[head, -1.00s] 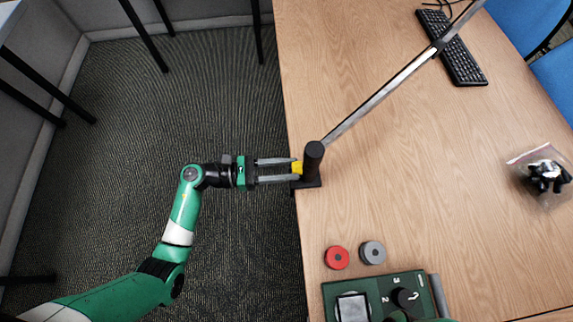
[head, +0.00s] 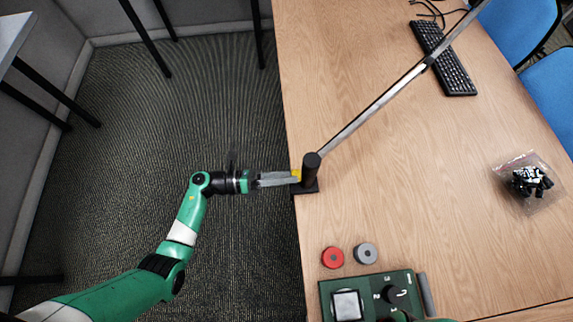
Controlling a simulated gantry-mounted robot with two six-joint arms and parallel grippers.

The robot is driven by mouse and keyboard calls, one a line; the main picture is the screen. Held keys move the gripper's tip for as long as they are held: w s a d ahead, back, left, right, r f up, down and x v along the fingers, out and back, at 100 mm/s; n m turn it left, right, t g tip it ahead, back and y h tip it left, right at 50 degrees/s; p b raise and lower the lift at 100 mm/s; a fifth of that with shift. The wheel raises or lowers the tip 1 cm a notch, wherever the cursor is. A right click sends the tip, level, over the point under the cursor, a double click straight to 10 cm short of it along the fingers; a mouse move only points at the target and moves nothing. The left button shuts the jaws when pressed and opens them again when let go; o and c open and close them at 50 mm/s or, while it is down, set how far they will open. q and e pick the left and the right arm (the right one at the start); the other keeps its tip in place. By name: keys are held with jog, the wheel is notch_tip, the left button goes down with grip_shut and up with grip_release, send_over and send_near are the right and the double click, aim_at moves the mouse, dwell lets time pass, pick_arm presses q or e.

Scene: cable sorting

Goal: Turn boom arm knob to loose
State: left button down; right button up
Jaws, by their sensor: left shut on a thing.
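The boom arm (head: 378,101) is a long silver bar that runs from a black upright post (head: 311,168) at the table's left edge toward the upper right.
A red disc (head: 332,257) and a grey disc (head: 366,253) lie near a green device (head: 331,290) with a dial. A black keyboard (head: 455,72) is at the upper right. A clear bag (head: 509,174) of black parts lies at the right. The middle of the table is clear.

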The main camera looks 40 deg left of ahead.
pick_arm(q)
jog(key=shift+n, duration=0.4)
jog(key=shift+c, duration=2.4)
grip_release()
jog(key=shift+s, duration=0.1)
jog(key=p+v, duration=0.1)
jog(key=v, duration=1)
jog(key=shift+a, duration=0.25)
jog(key=shift+s, duration=0.1)
